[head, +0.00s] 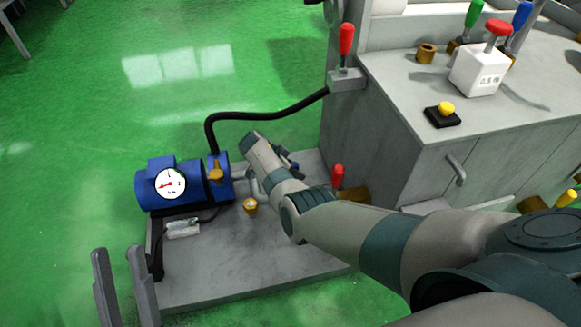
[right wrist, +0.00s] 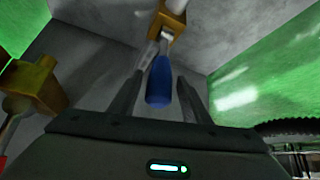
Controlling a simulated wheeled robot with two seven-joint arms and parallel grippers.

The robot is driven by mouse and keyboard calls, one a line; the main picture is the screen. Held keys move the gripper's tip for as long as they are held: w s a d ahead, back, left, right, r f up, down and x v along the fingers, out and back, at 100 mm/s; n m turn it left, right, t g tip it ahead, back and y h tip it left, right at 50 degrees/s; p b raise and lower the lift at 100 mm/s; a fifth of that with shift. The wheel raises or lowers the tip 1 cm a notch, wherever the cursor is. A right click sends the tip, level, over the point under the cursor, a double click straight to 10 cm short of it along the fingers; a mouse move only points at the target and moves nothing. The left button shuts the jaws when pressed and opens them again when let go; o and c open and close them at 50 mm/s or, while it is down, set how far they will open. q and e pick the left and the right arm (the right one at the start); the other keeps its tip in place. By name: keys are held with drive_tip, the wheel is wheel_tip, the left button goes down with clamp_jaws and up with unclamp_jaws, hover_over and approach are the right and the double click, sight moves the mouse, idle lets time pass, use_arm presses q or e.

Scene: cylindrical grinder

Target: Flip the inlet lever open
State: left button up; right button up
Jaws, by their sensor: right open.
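A lever with a blue handle (right wrist: 160,82) extends from a brass valve body (right wrist: 172,22) in the right wrist view. My right gripper (right wrist: 157,93) is open, with one finger on each side of the blue handle. I cannot tell whether either finger touches it. In the head view my right forearm and wrist hide most of this lever and the gripper. No label shows whether this is the inlet lever.
A blue pump (head: 170,185) with a dial gauge stands on a grey base plate (head: 250,270). A black hose (head: 265,116) runs to the grey machine cabinet (head: 400,150). A red-handled lever (head: 338,177) stands near my right arm.

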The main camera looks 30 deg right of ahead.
drive_tip(key=shift+r, duration=0.1)
drive_tip(key=shift+a+r, duration=0.2)
drive_tip(key=shift+r, duration=0.05)
use_arm(q)
drive_tip(key=w+f+g+y+p, duration=0.1)
drive_tip(key=f+g+p, duration=0.1)
drive_tip(key=f+g, duration=0.2)
drive_tip(key=w+d+f+g+y+p, duration=0.1)
drive_tip(key=f+g, duration=0.4)
drive_tip(key=f, duration=0.5)
drive_tip(key=shift+w+d+f+y+p, duration=0.15)
drive_tip(key=shift+w+d+y+p, duration=0.15)
drive_tip(key=shift+w+p, duration=0.55)
use_arm(e)
drive_tip(key=v, duration=1.6)
drive_tip(key=shift+a+r, duration=0.2)
drive_tip(key=shift+r, duration=0.05)
use_arm(q)
drive_tip(key=shift+s, duration=0.1)
